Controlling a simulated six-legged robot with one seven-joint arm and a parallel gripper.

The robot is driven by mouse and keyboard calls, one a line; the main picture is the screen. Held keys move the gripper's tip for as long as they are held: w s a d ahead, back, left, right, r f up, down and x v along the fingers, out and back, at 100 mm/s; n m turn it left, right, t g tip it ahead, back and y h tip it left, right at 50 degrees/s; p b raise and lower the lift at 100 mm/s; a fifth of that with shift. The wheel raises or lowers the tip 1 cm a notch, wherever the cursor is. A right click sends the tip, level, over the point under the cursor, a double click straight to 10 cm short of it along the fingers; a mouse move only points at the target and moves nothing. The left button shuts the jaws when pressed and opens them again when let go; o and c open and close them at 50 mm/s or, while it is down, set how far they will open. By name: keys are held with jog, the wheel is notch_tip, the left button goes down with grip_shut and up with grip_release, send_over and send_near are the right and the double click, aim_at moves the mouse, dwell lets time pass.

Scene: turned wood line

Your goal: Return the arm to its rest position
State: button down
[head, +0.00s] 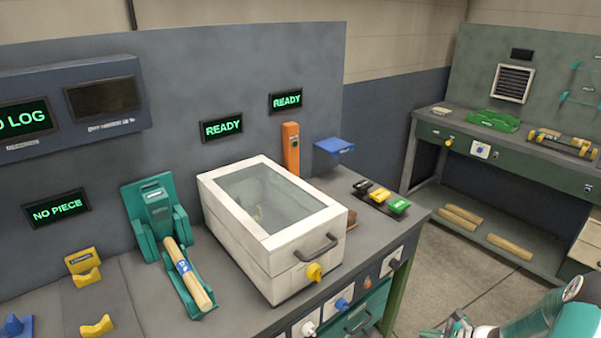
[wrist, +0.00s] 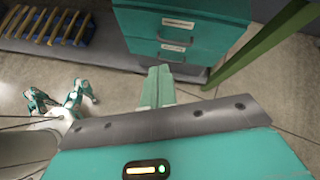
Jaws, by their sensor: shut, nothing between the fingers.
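My gripper (wrist: 157,88) shows in the wrist view, its two pale green fingers together with nothing between them. It points toward the floor by the bench's teal drawers (wrist: 185,28) and touches nothing that I can see. In the head view, a teal and white part of my own body shows at the lower right corner, off the bench's right end; the fingers cannot be made out there.
The bench holds a white lidded box (head: 285,263), a turned wood piece (head: 188,272) in a teal cradle, and coloured switches (head: 380,197). A green bench leg (wrist: 262,45) stands near my gripper. A second bench (head: 505,150) stands behind open floor.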

jog(key=s+a+r+n+g+h, duration=0.2)
jog(key=a+r+n, duration=0.5)
jog(key=r, duration=0.5)
jog(key=s+a+r+n+g+h, duration=0.1)
jog(key=s+a+r+n+g, duration=0.15)
jog(key=a+r+n, duration=0.75)
jog(key=s+a+r+n+t+h, duration=0.1)
jog(key=s+a+r+n+h, duration=0.1)
jog(key=s+r, duration=0.6)
jog(key=s+a+r+n+t+h, duration=0.2)
jog(key=s+a+r+n+h, duration=0.1)
jog(key=s+r, duration=0.5)
jog(key=shift+s+r+n, duration=0.35)
jog(key=shift+s+n, duration=0.25)
jog(key=shift+n, duration=0.2)
jog(key=shift+a, duration=0.2)
